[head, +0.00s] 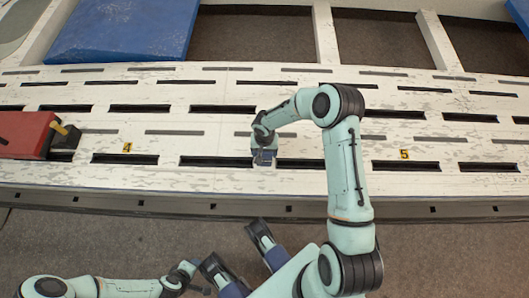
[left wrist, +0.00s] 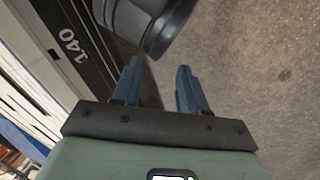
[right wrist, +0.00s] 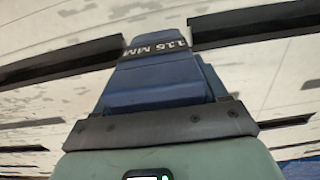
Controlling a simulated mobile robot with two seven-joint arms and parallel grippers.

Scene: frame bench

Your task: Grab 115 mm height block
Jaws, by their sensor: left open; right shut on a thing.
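The 115 mm block shows in the right wrist view as a dark band (right wrist: 155,49) printed "115 MM". My right gripper (right wrist: 160,80) is shut on it, and its blue fingers hide most of the block. In the head view my right gripper (head: 264,158) points down over the front slot row of the white bench (head: 225,177). I cannot tell whether the block touches the bench. My left gripper (left wrist: 155,85) is open and empty. It is low in front of the bench in the head view (head: 190,276).
A red block-like object (head: 25,133) lies on the bench at left. Yellow tags mark "4" (head: 127,147) and "5" (head: 404,154). A blue panel (head: 125,30) is behind at upper left. A dark strip with "140" (left wrist: 70,45) is beside my left gripper. Bare floor (head: 120,240) lies in front.

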